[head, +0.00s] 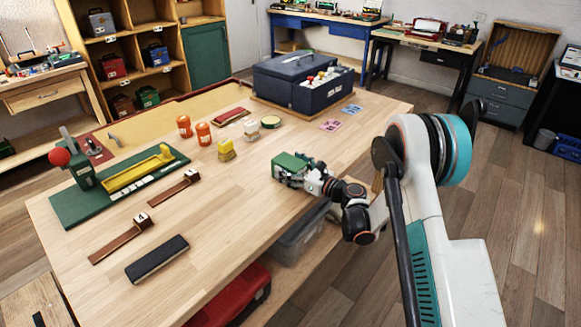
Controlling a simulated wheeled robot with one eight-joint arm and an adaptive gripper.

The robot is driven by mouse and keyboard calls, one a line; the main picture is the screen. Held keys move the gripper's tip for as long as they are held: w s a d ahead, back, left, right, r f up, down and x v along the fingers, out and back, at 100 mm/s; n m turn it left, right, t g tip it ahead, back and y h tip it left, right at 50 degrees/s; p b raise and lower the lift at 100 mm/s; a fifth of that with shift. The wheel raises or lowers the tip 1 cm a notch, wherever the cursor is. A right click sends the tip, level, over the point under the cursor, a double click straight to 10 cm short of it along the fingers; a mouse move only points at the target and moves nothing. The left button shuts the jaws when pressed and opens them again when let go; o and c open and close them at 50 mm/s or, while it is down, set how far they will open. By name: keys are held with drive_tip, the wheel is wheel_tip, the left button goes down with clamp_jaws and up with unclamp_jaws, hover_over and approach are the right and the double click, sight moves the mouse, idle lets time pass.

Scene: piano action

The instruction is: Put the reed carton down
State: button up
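A small green box (287,163), which looks like the reed carton, is at the right-hand part of the wooden workbench. My gripper (306,175) reaches in from the right with its fingers around the box and appears shut on it. The fingers hide part of the box. I cannot tell whether its underside touches the bench top or hangs just above it.
The workbench (235,200) is clear around the box. A dark blue case (300,82) and coloured cards (340,118) lie behind.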

drive_tip(key=shift+r, duration=0.15)
drive_tip(key=p+v, duration=0.2)
drive_tip(key=v, duration=1)
drive_tip(key=s+d+r+n+g+h, duration=0.1)
drive_tip(key=s+r+n+g+h, duration=0.15)
drive_tip(key=s+r+n, duration=0.45)
drive_tip(key=s+d+r+n+g+h, duration=0.1)
drive_tip(key=s+r+n+h, duration=0.4)
drive_tip(key=r, duration=0.4)
drive_tip(key=s+d+r+n+h, duration=0.1)
drive_tip(key=s+d+n+h, duration=0.2)
drive_tip(key=s, duration=0.9)
drive_tip(key=s+d+r+n+h, duration=0.1)
drive_tip(key=s+d+n+h, duration=0.2)
drive_tip(key=s+d+n, duration=0.5)
drive_tip(key=shift+s+d+r+n+h, duration=0.35)
drive_tip(key=shift+s+n, duration=0.95)
drive_tip(key=shift+s, duration=1)
